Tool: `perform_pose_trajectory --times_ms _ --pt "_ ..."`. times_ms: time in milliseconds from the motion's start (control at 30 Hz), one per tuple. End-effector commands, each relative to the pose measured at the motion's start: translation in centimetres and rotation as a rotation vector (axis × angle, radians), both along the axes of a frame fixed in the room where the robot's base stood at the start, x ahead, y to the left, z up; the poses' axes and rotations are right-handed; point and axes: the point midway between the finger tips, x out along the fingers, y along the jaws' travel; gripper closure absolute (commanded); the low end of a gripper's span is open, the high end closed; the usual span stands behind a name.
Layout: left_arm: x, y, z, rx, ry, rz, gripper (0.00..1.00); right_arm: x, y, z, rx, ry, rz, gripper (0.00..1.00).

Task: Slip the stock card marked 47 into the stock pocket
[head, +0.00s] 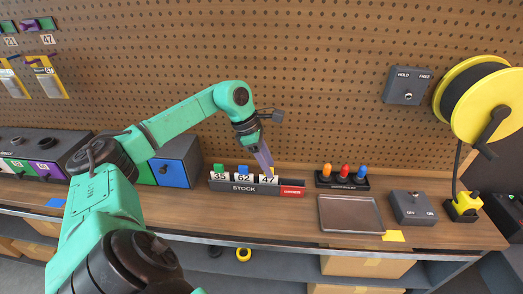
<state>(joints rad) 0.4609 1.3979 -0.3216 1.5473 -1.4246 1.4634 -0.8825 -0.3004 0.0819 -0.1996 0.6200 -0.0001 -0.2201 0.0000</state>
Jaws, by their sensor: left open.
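The stock card marked 47 (267,180) stands upright in the dark stock pocket (226,187), at its right end beside the red order section (292,190). White cards marked 35 (219,178) with a green top and 62 (243,179) with a blue top stand to its left. My left gripper (268,168) points down just above card 47, its jaws open. Its purple-looking fingers hide the card's top, and I cannot tell whether they touch it. My right gripper is not in view.
A grey tray (350,214), a switch box (412,208) and a stand of coloured pegs (343,180) sit to the right. A yellow reel (484,98) hangs at the far right. A blue-fronted bin (170,172) stands left of the pocket. Pegboard rises behind.

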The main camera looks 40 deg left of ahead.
Motion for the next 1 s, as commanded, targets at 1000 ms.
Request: perform_pose_trajectory --times_ms 1000 --pt "-3.1 4.2 12.5 0.001 -0.002 0.000 0.51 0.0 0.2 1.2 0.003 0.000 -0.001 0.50"
